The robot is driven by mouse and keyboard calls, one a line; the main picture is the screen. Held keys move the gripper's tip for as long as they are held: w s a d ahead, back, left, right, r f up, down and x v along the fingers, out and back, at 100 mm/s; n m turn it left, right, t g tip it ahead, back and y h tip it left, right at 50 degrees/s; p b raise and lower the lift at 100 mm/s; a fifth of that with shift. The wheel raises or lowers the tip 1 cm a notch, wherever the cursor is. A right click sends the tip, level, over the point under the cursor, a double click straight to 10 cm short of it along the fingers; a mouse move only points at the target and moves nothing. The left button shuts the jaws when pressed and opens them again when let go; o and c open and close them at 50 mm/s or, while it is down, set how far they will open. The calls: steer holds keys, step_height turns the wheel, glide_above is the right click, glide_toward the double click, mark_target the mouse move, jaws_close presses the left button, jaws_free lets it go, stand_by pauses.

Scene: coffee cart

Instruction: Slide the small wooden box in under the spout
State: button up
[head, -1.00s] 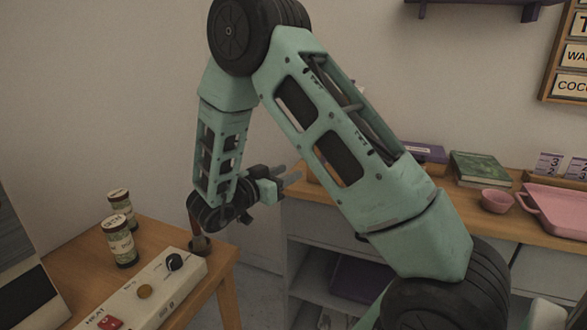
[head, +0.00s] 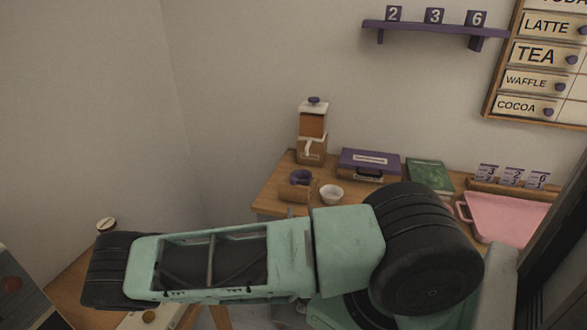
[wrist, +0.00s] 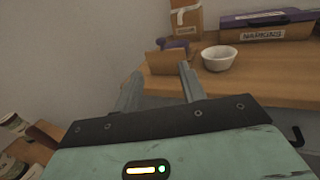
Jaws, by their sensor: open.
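The small wooden box (head: 297,190) stands near the front left of the back counter, with a purple item at its top. It also shows in the wrist view (wrist: 166,62), just beyond my fingertips. The dispenser (head: 312,125), with an amber window and a white spout (head: 308,148), stands behind the box against the wall. Only its lower part (wrist: 187,18) shows in the wrist view. My gripper (wrist: 157,76) is open and empty, its fingers pointing toward the counter edge and the box. I cannot tell whether a finger touches the box. My arm hides the gripper in the head view.
A white bowl (head: 331,193) stands right of the box. Beyond it are a purple case (head: 370,162), a green book (head: 430,175) and a pink tray (head: 505,216). A lidded jar (head: 106,225) stands on the left table. The wall is behind the dispenser.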

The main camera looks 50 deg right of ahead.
steer(key=b, duration=0.8)
glide_toward(294, 180)
steer(key=x, duration=0.2)
steer(key=p+x, duration=0.1)
steer(key=x, duration=0.6)
steer(key=shift+w+d+r, duration=0.1)
steer(key=shift+w+d, duration=0.1)
steer(key=shift+d, duration=0.05)
steer(key=shift+w+d, duration=0.45)
steer(key=shift+w, duration=0.1)
